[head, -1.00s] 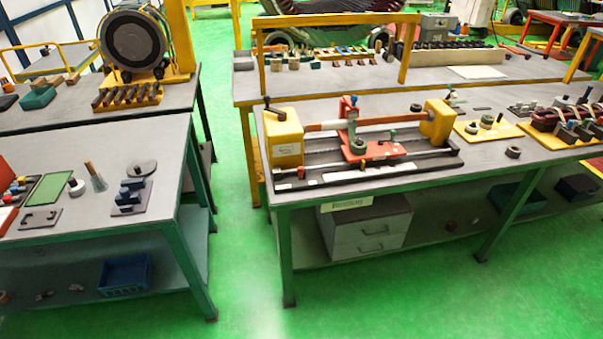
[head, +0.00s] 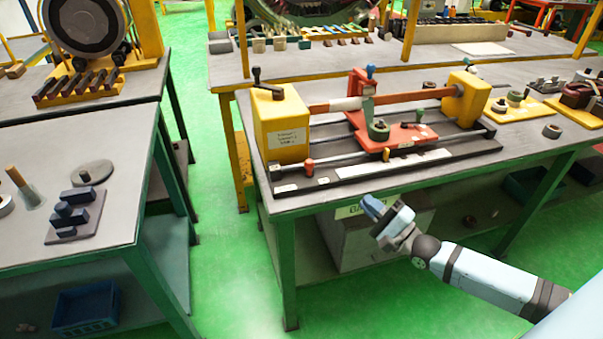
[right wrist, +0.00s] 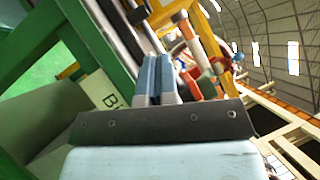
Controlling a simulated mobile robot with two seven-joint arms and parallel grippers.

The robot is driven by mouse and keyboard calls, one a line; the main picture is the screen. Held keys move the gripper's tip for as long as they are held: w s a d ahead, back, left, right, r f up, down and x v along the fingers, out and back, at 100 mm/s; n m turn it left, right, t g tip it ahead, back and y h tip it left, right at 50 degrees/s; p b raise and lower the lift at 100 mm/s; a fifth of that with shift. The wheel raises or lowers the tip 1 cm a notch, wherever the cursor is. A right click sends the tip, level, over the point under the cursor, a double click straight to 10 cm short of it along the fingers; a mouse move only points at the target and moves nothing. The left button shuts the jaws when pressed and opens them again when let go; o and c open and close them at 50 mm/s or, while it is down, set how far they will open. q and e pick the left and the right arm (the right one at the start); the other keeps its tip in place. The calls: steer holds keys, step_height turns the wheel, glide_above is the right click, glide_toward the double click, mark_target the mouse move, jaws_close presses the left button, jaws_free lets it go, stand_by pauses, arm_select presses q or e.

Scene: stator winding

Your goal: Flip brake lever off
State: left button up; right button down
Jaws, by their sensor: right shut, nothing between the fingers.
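The winding machine stands on the right-hand bench, with a yellow headstock (head: 281,128) at its left end. A black lever (head: 256,77) sits on top of the headstock. A short orange-capped lever (head: 309,166) stands upright at the machine's front rail. I cannot tell which is the brake lever. My right gripper (head: 372,206) is in front of the bench's front edge, below and right of the orange cap, apart from the machine. Its blue fingers are together and empty, also in the right wrist view (right wrist: 156,72). My left gripper is out of view.
A red carriage (head: 410,137) with a green-topped part sits mid-machine. A yellow tailstock (head: 466,98) is at its right end. A second bench (head: 115,205) stands left across a green floor gap.

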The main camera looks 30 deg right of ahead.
mark_target(310, 168)
steer(key=shift+d+r, duration=0.1)
stand_by(0.3)
steer(key=x, duration=1)
steer(key=shift+w+r, duration=0.1)
steer(key=shift+w, duration=0.05)
steer(key=shift+w+a+r, duration=0.2)
steer(key=shift+a+r, duration=0.05)
steer(key=shift+a, duration=0.3)
steer(key=shift+w+a+r, duration=0.2)
steer(key=shift+a, duration=0.4)
steer(key=shift+w+a+r, duration=0.25)
steer(key=shift+a, duration=0.3)
steer(key=shift+p, duration=0.4)
